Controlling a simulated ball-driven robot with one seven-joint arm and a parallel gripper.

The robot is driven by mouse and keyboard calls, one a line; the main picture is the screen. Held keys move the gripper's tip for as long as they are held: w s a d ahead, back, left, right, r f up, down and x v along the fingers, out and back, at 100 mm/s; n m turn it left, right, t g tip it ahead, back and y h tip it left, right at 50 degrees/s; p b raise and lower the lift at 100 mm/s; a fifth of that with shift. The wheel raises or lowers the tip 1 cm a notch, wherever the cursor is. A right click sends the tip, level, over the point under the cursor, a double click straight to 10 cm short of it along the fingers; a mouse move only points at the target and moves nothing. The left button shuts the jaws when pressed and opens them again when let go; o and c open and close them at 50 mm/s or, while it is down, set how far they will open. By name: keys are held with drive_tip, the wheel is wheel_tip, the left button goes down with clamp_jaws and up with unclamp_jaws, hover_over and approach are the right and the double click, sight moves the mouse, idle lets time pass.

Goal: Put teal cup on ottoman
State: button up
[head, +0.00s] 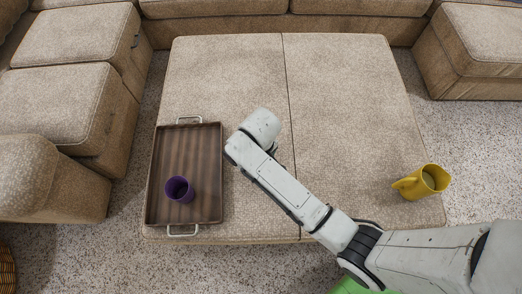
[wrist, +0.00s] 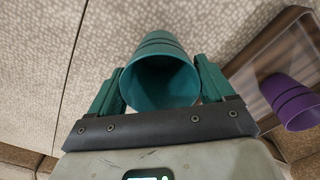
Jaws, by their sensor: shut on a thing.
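The teal cup (wrist: 160,75) is in the wrist view, between the two fingers of my gripper (wrist: 160,88), which is shut on it. Its open mouth faces the wrist camera. The beige ottoman (head: 340,80) fills the middle of the head view, and its top (wrist: 70,40) lies beyond the cup in the wrist view. My arm reaches over the ottoman, right of the tray. In the head view the gripper and the teal cup are hidden behind my arm. I cannot tell whether the cup touches the ottoman.
A brown wooden tray (head: 205,150) with metal handles lies on the ottoman's left side, with a purple cup (head: 179,190) in it. The ottoman's back half is clear.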

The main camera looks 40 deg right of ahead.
drive_tip(key=shift+s+f, duration=0.1)
drive_tip(key=shift+f, duration=1.3)
drive_tip(key=shift+f+b, duration=0.1)
drive_tip(key=shift+b, duration=0.2)
drive_tip(key=o, duration=0.9)
wheel_tip(320, 180, up, 12)
drive_tip(key=p, duration=0.3)
drive_tip(key=shift+p, duration=0.4)
drive_tip(key=s+d+r+m, duration=0.1)
drive_tip(key=s+d, duration=0.3)
drive_tip(key=s, duration=0.4)
drive_tip(key=s+d+r+m+t, duration=0.1)
drive_tip(key=s+d, duration=0.2)
drive_tip(key=s, duration=0.5)
drive_tip(key=shift+s+d+r, duration=0.25)
drive_tip(key=shift+d+r, duration=0.1)
drive_tip(key=shift+d, duration=0.05)
